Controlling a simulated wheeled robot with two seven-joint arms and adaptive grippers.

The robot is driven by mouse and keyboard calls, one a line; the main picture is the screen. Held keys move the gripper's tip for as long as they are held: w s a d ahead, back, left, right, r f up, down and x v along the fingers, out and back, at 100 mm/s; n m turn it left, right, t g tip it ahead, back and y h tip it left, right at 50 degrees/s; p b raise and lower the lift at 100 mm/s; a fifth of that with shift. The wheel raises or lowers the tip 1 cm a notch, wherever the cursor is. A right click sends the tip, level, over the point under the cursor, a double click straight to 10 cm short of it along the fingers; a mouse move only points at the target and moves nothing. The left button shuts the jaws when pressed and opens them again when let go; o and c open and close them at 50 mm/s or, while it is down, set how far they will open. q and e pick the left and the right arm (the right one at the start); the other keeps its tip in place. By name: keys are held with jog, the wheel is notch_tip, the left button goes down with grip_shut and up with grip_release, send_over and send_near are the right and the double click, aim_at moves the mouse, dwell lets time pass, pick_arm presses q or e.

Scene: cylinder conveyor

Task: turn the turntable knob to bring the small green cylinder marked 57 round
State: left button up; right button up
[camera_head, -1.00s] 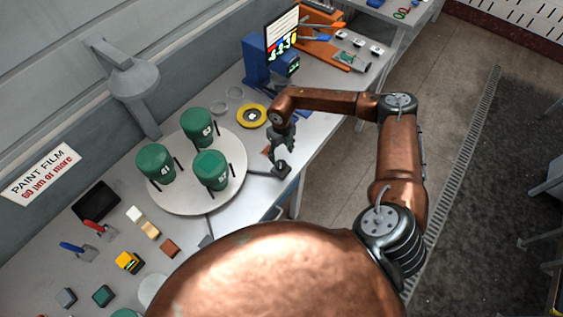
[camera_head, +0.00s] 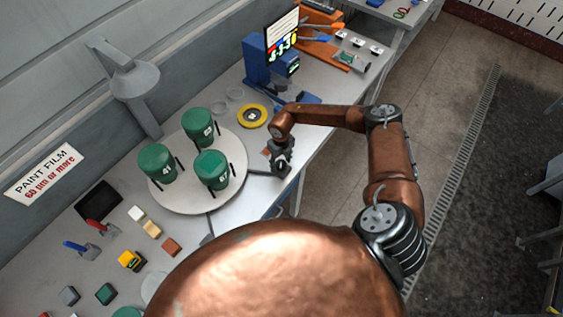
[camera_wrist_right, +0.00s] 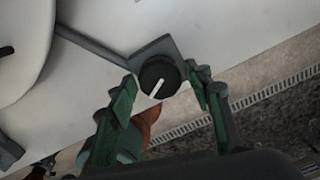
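A round pale turntable (camera_head: 184,203) on the bench carries three green cylinders. The left cylinder (camera_head: 157,163) reads 41. The markings on the front right cylinder (camera_head: 212,170) and the back cylinder (camera_head: 198,125) are too small to read surely. In the right wrist view, a black knob (camera_wrist_right: 160,78) with a white line sits on a grey bracket by the turntable (camera_wrist_right: 22,48). My right gripper (camera_wrist_right: 165,88) is open, with one finger on each side of the knob and gaps showing. In the head view, my right gripper (camera_head: 282,166) largely hides the knob. My left gripper does not show.
A yellow ring-shaped disc (camera_head: 252,116) lies behind the right gripper, near a blue machine with a screen (camera_head: 283,45). A grey lamp-like fixture (camera_head: 134,80) stands behind the turntable. Several small blocks and tools lie at the front left. The bench edge is close to the right gripper.

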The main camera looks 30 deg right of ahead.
jog(key=shift+d, duration=0.15)
jog(key=c, duration=0.8)
jog(key=shift+f+n+b, duration=0.2)
jog(key=shift+n+b, duration=1.45)
jog(key=shift+n, duration=0.15)
jog(key=shift+r+n+b, duration=0.1)
jog(key=shift+n+b, duration=0.9)
jog(key=shift+n, duration=0.4)
jog(key=shift+n+b, duration=1.05)
jog(key=shift+n, duration=0.25)
jog(key=shift+n+b, duration=1.85)
jog(key=shift+n, duration=0.45)
jog(key=shift+n+b, duration=0.95)
jog(key=shift+n, duration=0.35)
jog(key=shift+r+n+b, duration=0.1)
jog(key=shift+n+b, duration=0.55)
jog(key=shift+n, duration=0.25)
